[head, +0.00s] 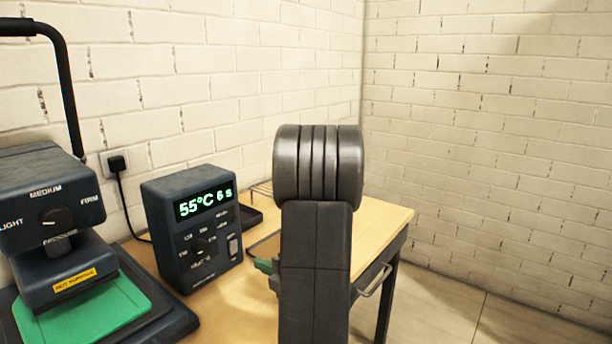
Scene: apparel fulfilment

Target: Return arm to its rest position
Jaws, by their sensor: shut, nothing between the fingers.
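My arm (316,250) stands upright in the middle of the head view. Its dark grey link rises from the bottom edge to a thick ribbed joint (318,166). My gripper cannot be made out; the arm itself may hide it. A small green piece (265,266) shows at the left side of the arm, partly covered by it, and I cannot tell what it belongs to.
A wooden table (392,217) runs along the brick wall. A heat press (50,215) with a green pad (85,315) stands at left. Beside it is a control box (195,230) reading 55°C 6 s. A dark tray (250,215) lies behind. The floor at right is clear.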

